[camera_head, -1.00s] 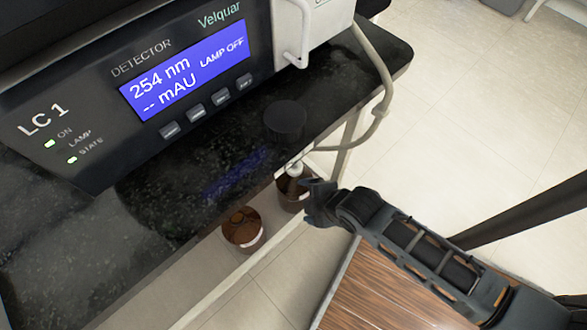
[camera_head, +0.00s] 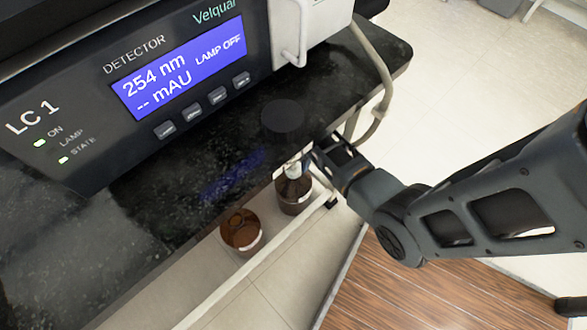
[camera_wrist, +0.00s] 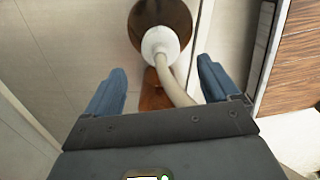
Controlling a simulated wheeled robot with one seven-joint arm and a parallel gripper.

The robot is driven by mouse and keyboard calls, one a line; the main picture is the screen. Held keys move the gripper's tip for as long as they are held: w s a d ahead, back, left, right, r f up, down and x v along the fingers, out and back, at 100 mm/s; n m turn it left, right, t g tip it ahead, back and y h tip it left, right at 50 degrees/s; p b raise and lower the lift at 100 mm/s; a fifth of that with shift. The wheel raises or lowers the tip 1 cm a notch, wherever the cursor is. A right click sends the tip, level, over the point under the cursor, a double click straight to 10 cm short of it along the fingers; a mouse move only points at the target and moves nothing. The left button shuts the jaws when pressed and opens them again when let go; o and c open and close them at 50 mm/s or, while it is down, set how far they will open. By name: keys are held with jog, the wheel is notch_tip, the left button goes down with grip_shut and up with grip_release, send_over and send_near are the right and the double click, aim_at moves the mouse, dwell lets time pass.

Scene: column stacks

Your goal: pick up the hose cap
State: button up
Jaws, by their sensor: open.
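The hose cap (camera_wrist: 160,43) is a white round cap with a pale hose (camera_wrist: 176,88) running from it toward my gripper. It sits on a brown bottle (camera_wrist: 138,18) in the wrist view. In the head view the cap (camera_head: 293,170) shows small on the right-hand brown bottle (camera_head: 295,197), below the counter edge. My gripper (camera_wrist: 161,72) is open, with blue fingers on either side of the hose. The cap lies just ahead of the fingertips, not between them. In the head view my gripper (camera_head: 316,160) is beside the cap, to its right.
A second brown bottle (camera_head: 241,230) stands to the left. The black counter (camera_head: 150,205) overhangs the bottles and carries the detector (camera_head: 95,110) and a dark round object (camera_head: 283,116). A pale rail (camera_head: 262,262) runs in front of the bottles. Wooden surface (camera_head: 400,300) is at lower right.

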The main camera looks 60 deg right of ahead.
aim_at(293, 168)
notch_tip(293, 168, down, 6)
jog(key=b, duration=0.2)
jog(key=shift+d+r+b, duration=0.1)
jog(key=shift+d+b, duration=0.05)
jog(key=shift+b, duration=0.15)
jog(key=shift+s, duration=0.1)
jog(key=shift+c, duration=0.2)
jog(key=c, duration=1)
